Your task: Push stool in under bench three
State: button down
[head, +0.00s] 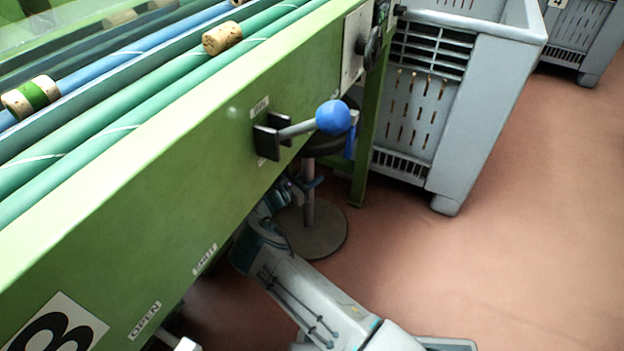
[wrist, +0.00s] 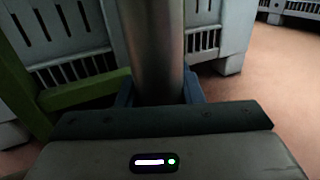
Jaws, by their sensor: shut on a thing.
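The stool shows in the head view by its round grey base (head: 325,238), its upright metal post (head: 309,208) and a dark seat (head: 327,145) partly hidden behind a blue-knobbed lever. It stands upright beside the green bench (head: 180,150), close to its side panel. The panel overlaps part of it, so how far it is under is unclear. The bench carries a number plate (head: 55,325), cut off by the frame. My gripper (head: 304,184) is shut around the post below the seat. In the wrist view the post (wrist: 155,45) rises between my blue fingers (wrist: 158,95).
The blue-knobbed lever (head: 331,117) juts from the bench side above the stool. A green bench leg (head: 367,135) and a large grey slatted crate (head: 480,110) stand just beyond. Another crate (head: 575,35) is farther back. The reddish floor (head: 520,240) to the right is clear.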

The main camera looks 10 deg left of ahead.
jog(key=shift+w+a, duration=0.1)
jog(key=shift+a, duration=0.4)
jog(key=c, duration=0.9)
grip_release()
jog(key=shift+a, duration=0.1)
jog(key=shift+d, duration=0.25)
jog(key=p+v, duration=0.3)
jog(key=v, duration=1.1)
jog(key=shift+p, duration=0.35)
